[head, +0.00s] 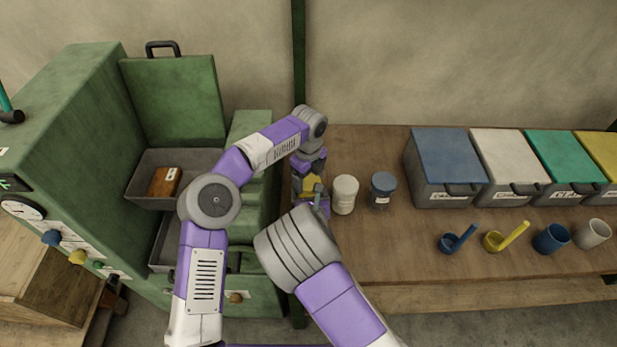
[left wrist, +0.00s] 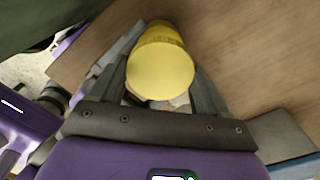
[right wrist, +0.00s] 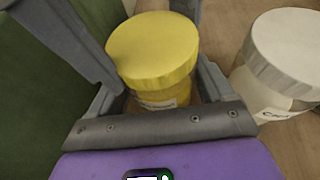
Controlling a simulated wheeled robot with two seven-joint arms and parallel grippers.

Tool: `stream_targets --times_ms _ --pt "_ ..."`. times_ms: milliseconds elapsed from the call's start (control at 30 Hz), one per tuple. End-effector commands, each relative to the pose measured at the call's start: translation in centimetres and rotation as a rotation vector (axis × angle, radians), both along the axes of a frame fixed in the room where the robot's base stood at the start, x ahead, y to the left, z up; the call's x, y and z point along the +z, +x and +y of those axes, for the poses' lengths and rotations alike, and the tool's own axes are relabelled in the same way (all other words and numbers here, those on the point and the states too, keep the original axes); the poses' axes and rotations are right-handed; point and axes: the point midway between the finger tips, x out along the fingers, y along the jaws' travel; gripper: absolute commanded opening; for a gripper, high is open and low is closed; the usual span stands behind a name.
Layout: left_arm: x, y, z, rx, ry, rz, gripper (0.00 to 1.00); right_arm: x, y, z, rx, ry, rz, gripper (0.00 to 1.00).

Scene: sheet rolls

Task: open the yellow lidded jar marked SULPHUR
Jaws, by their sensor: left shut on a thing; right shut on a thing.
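The yellow lidded jar (head: 312,184) stands at the left end of the wooden bench, mostly hidden by my grippers. In the left wrist view its round yellow lid (left wrist: 160,75) sits between the fingers of my left gripper (left wrist: 160,60), which is shut on the lid. In the right wrist view the lid (right wrist: 152,45) shows on top of the yellowish jar body (right wrist: 155,97), whose label is too small to read. My right gripper (right wrist: 155,85) is shut on the jar body below the lid. The lid appears seated on the jar.
A white lidded jar (head: 344,194) stands close right of the yellow jar, then a blue-lidded jar (head: 383,188). Farther right are lidded bins (head: 446,168), a blue scoop (head: 455,240), a yellow scoop (head: 503,237) and two cups. A green cabinet (head: 90,140) stands left.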

Motion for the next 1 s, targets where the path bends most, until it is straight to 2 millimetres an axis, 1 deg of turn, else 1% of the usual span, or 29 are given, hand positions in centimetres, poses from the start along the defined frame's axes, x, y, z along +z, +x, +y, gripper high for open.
stream_targets --times_ms 67,167,400,500,600,700,1000 --pt "0.09 -0.01 -0.01 0.051 0.002 -0.001 0.39 0.08 0.06 -0.03 -0.001 0.001 -0.002 0.0" --pt "0.13 -0.01 0.02 0.201 0.004 -0.001 0.39 0.08 0.06 -0.05 -0.001 0.001 -0.002 0.0" --pt "0.18 -0.01 -0.06 0.712 0.002 -0.002 0.39 0.08 0.06 -0.07 -0.002 0.0 -0.002 0.0" --pt "0.14 -0.01 -0.05 0.903 0.003 -0.001 0.39 0.08 0.06 -0.07 -0.002 0.0 -0.002 0.0" --pt "0.14 0.01 -0.06 1.043 0.001 0.0 0.39 0.07 0.07 -0.08 -0.002 0.0 -0.002 0.0" --pt "0.13 0.01 -0.04 1.105 0.002 0.0 0.39 0.07 0.07 -0.07 -0.002 0.0 -0.002 0.0" --pt "0.14 0.01 -0.02 1.103 0.001 0.001 0.39 0.07 0.05 -0.04 -0.001 0.001 -0.002 0.0"
